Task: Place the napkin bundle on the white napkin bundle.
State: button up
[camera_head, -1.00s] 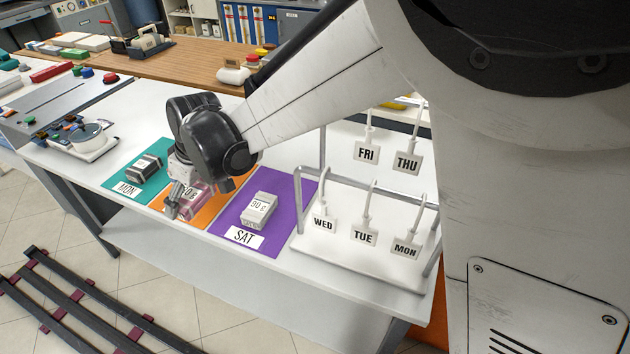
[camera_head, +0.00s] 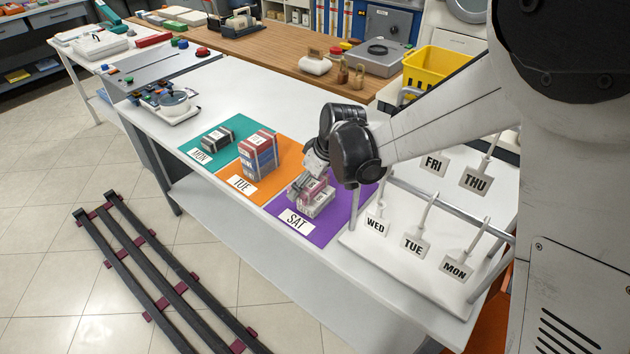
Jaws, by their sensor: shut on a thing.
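My gripper (camera_head: 310,186) is shut on a pinkish napkin bundle (camera_head: 318,191) over the purple SAT mat (camera_head: 333,232). The white napkin bundle (camera_head: 319,210) lies on that mat, directly below the held bundle and partly hidden by it. The held bundle looks level or nearly so. I cannot tell whether the two bundles touch or a small gap is left. My gripper's fingers are small here and partly cover the held bundle.
The orange TUE mat (camera_head: 285,155) left of the purple one bears a stack of red and blue bundles (camera_head: 258,155). A dark bundle (camera_head: 217,139) lies on the teal MON mat (camera_head: 190,146). A white rack with day tags (camera_head: 413,243) stands close on the right.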

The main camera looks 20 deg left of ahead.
jog(key=shift+f, duration=2)
jog(key=shift+f, duration=0.2)
jog(key=o, duration=1)
jog(key=shift+o, duration=0.2)
jog(key=shift+r, duration=0.1)
jog(key=v, duration=1.2)
jog(key=shift+d+r, duration=0.15)
